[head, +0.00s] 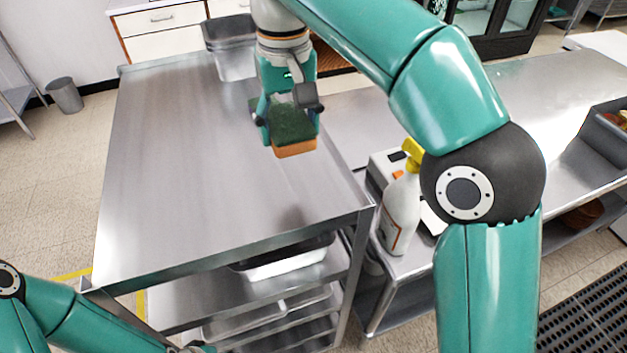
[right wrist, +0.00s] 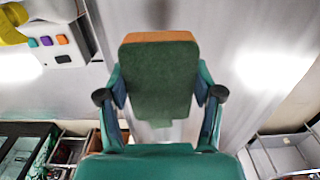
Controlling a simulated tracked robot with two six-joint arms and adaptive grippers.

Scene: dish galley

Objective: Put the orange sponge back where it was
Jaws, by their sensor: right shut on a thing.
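The orange sponge (head: 295,148) has a green scouring face and an orange body. My right gripper (head: 288,120) is shut on it, with a finger at each side, over the right part of the steel cart top (head: 180,150). I cannot tell whether the sponge touches the steel. In the right wrist view, the sponge (right wrist: 158,80) sits between both fingers of the right gripper (right wrist: 158,98), its green face toward the camera and its orange edge at the far end.
A spray bottle (head: 401,212) with a yellow head stands beside a white box on the lower steel counter (head: 345,115) at right. The box (right wrist: 68,58) has coloured parts. A grey tub (head: 232,62) stands at the cart's far end. Most of the cart top is clear.

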